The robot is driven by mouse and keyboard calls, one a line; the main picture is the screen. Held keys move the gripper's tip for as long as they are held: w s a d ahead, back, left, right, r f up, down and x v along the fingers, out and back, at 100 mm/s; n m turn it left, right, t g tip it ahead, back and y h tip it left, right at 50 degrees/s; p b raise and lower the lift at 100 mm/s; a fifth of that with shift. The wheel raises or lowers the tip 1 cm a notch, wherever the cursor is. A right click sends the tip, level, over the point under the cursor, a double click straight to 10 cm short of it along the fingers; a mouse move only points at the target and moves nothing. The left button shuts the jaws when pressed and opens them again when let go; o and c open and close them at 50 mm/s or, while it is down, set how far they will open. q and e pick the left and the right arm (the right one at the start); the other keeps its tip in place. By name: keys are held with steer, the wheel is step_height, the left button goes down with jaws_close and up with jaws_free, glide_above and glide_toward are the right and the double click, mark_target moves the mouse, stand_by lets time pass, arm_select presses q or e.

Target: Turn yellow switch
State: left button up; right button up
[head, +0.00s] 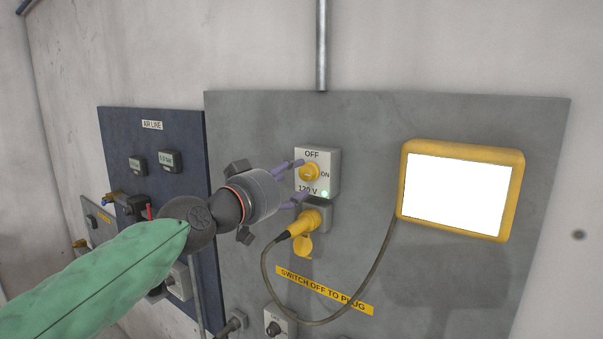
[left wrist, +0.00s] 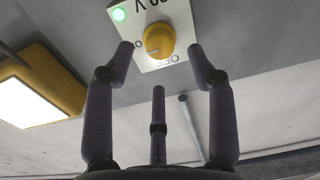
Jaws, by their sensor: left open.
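The yellow switch (head: 309,173) is a round knob on a light grey box marked OFF, ON and 120 V. A green light (head: 325,194) glows at the box's lower right. In the left wrist view the yellow switch (left wrist: 159,41) shows between and beyond the fingertips, and the green light (left wrist: 119,14) is at upper left. My left gripper (head: 298,180) is open in front of the box, its purple fingers spread above and below the knob. In the left wrist view the fingers (left wrist: 163,62) hold nothing, and a gap to the knob seems to show. My right gripper is not in view.
A yellow plug (head: 305,222) with a cable sits in the socket just below the switch box. A yellow-framed white screen (head: 459,190) is at right. A blue air-line panel (head: 160,175) is at left. The grey panel (head: 370,115) above is bare.

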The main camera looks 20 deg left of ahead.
mark_target(304, 173)
arm_select(q)
steer(key=shift+x, duration=2.05)
steer(key=shift+r, duration=0.1)
jaws_close()
